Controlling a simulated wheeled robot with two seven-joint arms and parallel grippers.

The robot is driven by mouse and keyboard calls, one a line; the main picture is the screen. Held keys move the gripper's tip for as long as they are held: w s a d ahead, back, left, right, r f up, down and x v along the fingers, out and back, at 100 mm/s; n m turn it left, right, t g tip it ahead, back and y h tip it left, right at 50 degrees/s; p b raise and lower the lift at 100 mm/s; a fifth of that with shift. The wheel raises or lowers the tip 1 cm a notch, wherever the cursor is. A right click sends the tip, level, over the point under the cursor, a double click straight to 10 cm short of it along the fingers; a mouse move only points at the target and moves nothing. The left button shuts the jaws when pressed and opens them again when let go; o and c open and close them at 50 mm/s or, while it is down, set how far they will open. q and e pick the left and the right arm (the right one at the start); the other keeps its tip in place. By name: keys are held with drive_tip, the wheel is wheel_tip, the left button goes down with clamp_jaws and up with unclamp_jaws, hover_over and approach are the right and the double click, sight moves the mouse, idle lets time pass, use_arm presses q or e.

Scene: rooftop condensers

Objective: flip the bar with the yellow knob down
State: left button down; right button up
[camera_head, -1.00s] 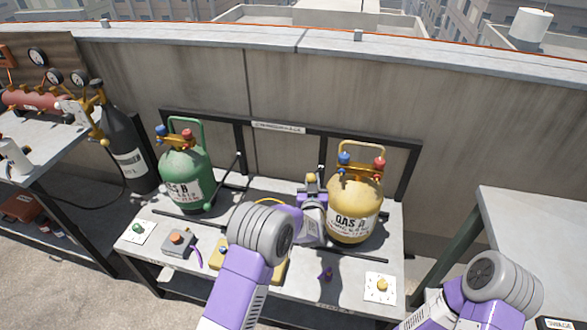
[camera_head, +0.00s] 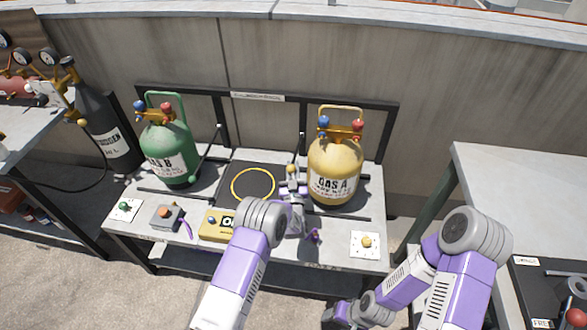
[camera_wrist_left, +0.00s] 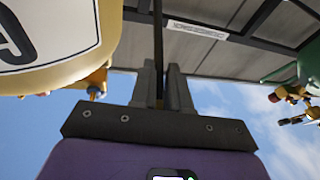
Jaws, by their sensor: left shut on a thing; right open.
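The yellow knob (camera_head: 291,169) shows just left of the yellow GAS A cylinder (camera_head: 333,165) in the head view. My left gripper (camera_head: 292,190) is at the dark bar below this knob. In the left wrist view, its two fingers (camera_wrist_left: 161,85) are shut on the thin dark bar (camera_wrist_left: 158,45). My right gripper (camera_head: 338,314) is open and empty at the bottom of the head view, in front of the table.
The green GAS B cylinder (camera_head: 170,152) stands left on the table (camera_head: 340,255), with another slanting bar (camera_head: 207,150) beside it. A dark plate with a yellow ring (camera_head: 252,184) lies between the cylinders. A button box (camera_head: 166,217) and yellow box (camera_head: 214,226) are at the front.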

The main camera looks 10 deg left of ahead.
use_arm(q)
drive_tip(key=shift+a+r, duration=0.25)
drive_tip(key=shift+a, duration=0.4)
drive_tip(key=c, duration=1.1)
unclamp_jaws()
drive_tip(key=shift+a, duration=0.1)
drive_tip(key=shift+o, duration=0.2)
drive_tip(key=shift+d+f, duration=0.1)
drive_tip(key=shift+d, duration=0.1)
drive_tip(key=shift+d, duration=0.15)
drive_tip(key=shift+s+f, duration=0.1)
drive_tip(key=shift+s, duration=0.15)
drive_tip(key=p+v, duration=0.2)
drive_tip(key=v, duration=0.5)
drive_tip(key=shift+c, duration=0.4)
